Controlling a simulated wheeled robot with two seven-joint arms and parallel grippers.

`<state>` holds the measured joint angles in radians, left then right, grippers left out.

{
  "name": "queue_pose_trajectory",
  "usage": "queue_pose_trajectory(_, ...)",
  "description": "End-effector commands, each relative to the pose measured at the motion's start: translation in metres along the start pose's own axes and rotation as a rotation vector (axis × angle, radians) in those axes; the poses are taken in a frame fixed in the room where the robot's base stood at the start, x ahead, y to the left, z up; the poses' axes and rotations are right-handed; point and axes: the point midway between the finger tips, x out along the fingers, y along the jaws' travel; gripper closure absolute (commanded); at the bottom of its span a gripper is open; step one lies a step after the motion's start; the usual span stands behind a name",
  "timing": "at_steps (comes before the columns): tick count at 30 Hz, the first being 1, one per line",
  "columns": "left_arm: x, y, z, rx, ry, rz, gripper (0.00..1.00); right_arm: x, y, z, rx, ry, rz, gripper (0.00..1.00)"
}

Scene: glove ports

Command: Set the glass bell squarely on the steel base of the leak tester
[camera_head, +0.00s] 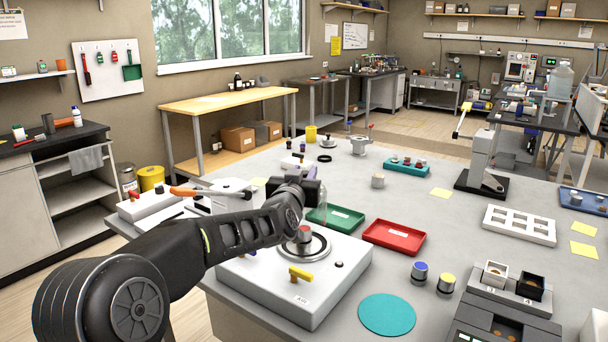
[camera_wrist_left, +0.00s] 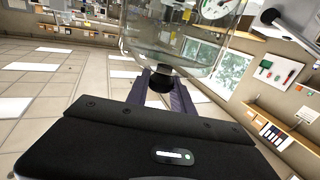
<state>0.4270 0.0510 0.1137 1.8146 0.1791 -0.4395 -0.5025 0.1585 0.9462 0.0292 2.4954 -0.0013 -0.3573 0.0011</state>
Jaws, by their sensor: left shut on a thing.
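The leak tester is a white box (camera_head: 264,277) at the front of the bench. Its round steel base (camera_head: 323,245) carries a small grey part with a red top (camera_head: 304,234). My left gripper (camera_head: 312,191) is above and behind the steel base in the head view. In the left wrist view my left gripper (camera_wrist_left: 161,84) is shut on the black knob (camera_wrist_left: 160,83) of the clear glass bell (camera_wrist_left: 185,52). The bell is off the base; its outline is faint in the head view, so its tilt is unclear there. My right gripper is out of view.
A teal disc (camera_head: 387,314) and two small cylinders (camera_head: 419,272) are at the right.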

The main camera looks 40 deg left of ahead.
Motion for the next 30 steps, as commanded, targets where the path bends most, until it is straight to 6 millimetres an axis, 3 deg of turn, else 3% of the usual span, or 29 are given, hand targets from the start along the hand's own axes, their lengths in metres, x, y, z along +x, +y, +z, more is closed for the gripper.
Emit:
queue_pose_trajectory(18,-0.0001,0.0000,-0.0017,0.000,0.004,0.000,1.00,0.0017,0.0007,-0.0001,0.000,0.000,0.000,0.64)
queue_pose_trajectory(30,-0.0001,0.0003,0.0072,0.000,0.004,0.000,1.00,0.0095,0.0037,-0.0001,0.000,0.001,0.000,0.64)
